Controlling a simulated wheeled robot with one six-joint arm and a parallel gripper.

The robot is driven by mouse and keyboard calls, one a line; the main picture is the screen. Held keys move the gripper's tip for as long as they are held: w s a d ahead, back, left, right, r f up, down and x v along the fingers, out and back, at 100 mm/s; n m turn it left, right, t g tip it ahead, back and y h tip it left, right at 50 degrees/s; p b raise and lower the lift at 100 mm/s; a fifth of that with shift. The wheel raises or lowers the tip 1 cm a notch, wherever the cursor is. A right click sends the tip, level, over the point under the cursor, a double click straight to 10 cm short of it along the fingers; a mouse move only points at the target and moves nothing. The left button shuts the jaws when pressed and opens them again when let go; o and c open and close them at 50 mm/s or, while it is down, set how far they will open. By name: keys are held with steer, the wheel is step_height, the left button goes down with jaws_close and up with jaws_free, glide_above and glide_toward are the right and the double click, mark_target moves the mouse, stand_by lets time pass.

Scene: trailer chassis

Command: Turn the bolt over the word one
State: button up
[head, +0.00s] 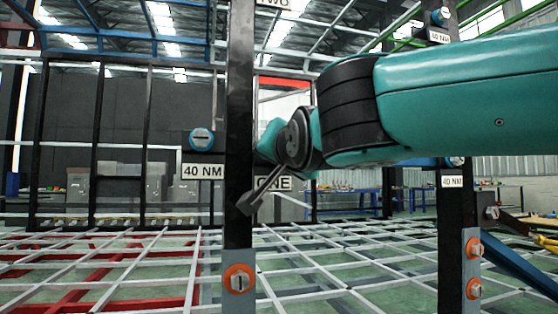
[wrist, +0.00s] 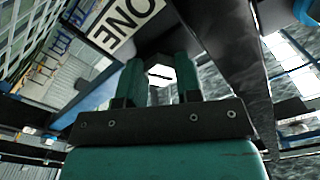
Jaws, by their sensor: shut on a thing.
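The label (wrist: 125,22) also shows upside down at the top of the wrist view. A pale hexagonal bolt head (wrist: 160,74) with a dark line across it sits by the label in the wrist view. My gripper (wrist: 160,62) is shut on this bolt, one teal finger on each side. In the head view my arm hides the bolt, and the fingertips are not clear there.
A blue-collared bolt (head: 201,138) over a 40 NM label (head: 203,171) is left of the post. An orange-collared bolt (head: 239,280) is lower on the post. Another black post (head: 452,240) with orange-collared bolts stands right. A white grid frame (head: 330,262) spreads below.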

stand_by(0.4)
steer(key=o, duration=0.9)
steer(key=shift+s, duration=0.1)
steer(key=shift+v, duration=8.65)
